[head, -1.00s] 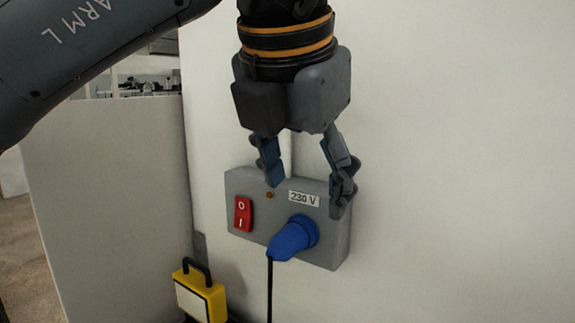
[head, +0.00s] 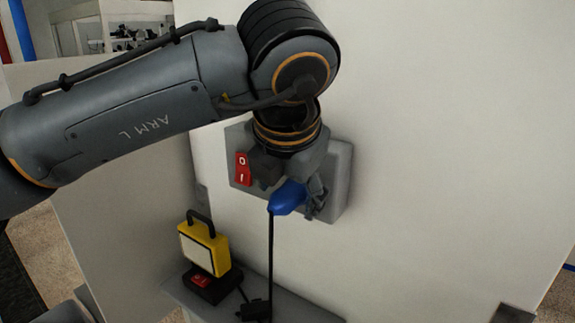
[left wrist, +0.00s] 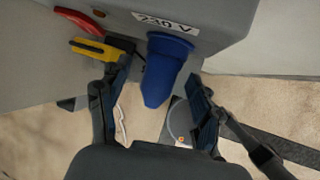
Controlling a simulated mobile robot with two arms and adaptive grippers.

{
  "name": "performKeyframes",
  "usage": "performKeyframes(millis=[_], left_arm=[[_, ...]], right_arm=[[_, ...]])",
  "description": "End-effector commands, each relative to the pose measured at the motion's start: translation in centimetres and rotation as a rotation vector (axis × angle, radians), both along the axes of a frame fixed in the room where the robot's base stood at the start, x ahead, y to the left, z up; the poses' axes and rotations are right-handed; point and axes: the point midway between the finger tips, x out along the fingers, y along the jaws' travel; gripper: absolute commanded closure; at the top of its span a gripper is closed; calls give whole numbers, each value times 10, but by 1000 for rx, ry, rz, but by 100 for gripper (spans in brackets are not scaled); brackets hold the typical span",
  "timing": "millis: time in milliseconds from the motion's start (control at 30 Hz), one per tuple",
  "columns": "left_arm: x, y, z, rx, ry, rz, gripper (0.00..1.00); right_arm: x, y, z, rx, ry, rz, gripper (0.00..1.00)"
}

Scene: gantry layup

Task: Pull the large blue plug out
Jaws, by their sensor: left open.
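The large blue plug (head: 287,198) sits in the grey 230 V socket box (head: 342,165) on the white wall, with its black cable hanging straight down. In the left wrist view the plug (left wrist: 163,72) lies between the two fingers of my left gripper (left wrist: 158,110), with a gap on both sides. My left gripper (head: 290,192) is open and in front of the box; in the head view its hand hides part of the box and one finger shows right of the plug. My right gripper is not in view.
A red rocker switch (head: 243,169) is on the box, left of the plug. A yellow work lamp (head: 205,248) stands on a grey ledge (head: 295,306) below left. The wall to the right is bare.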

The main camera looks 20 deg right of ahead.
Motion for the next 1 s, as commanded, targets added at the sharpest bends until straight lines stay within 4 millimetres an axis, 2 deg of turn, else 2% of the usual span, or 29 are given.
performKeyframes(millis=[367,467,667,700,867,900,1000], left_arm=[[3,-1,-6,0,0,0,35],[3,-1,-6,0,0,0,51],[3,-1,-6,0,0,0,92],[3,-1,-6,0,0,0,64],[3,-1,-6,0,0,0,97],[3,-1,-5,-1,-1,0,100],[3,-1,-6,-1,-1,0,100]], right_arm=[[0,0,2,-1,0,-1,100],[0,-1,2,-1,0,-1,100],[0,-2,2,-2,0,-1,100],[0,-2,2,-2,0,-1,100],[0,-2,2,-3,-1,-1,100],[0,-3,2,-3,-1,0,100],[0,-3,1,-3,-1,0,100]])
